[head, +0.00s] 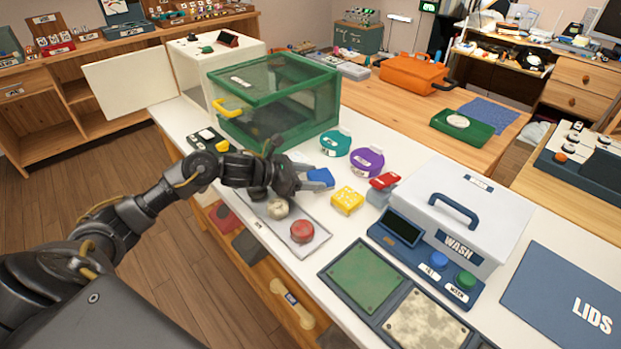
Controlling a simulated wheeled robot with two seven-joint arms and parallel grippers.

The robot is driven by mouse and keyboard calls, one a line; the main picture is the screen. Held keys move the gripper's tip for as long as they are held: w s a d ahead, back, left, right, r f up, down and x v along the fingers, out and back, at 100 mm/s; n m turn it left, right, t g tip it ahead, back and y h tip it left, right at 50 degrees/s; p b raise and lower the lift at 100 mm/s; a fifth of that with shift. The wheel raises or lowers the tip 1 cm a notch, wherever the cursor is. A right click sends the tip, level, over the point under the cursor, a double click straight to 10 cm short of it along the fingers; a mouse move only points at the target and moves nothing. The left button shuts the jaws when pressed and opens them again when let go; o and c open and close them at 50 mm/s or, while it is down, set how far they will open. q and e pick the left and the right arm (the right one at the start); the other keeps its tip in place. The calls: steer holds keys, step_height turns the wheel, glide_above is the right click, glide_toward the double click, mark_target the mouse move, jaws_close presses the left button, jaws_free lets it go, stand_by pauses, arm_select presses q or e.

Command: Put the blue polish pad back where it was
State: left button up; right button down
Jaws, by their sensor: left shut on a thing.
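My left gripper (308,181) reaches in from the left over the white bench. It is shut on a small blue block, which looks like the blue polish pad (320,176), and holds it by its left side. Whether the pad touches the bench below is hard to tell. A yellow pad (347,200) lies just right of it, and a red-topped pad (384,181) on a grey-blue block is farther right. A grey tray (318,249) with a cream knob and a red one lies in front, partly hidden by my gripper. My right gripper is not in view.
A green-framed clear box (275,97) stands behind my gripper. Teal (335,144) and purple (366,162) round tubs stand beyond the pad. A white WASH box (465,205) with blue and green buttons is at right, near green and mottled panels (362,278).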

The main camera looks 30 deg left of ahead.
arm_select(q)
steer(key=shift+s+r, duration=0.1)
steer(key=shift+r, duration=0.05)
steer(key=o, duration=0.6)
steer(key=shift+o, duration=1)
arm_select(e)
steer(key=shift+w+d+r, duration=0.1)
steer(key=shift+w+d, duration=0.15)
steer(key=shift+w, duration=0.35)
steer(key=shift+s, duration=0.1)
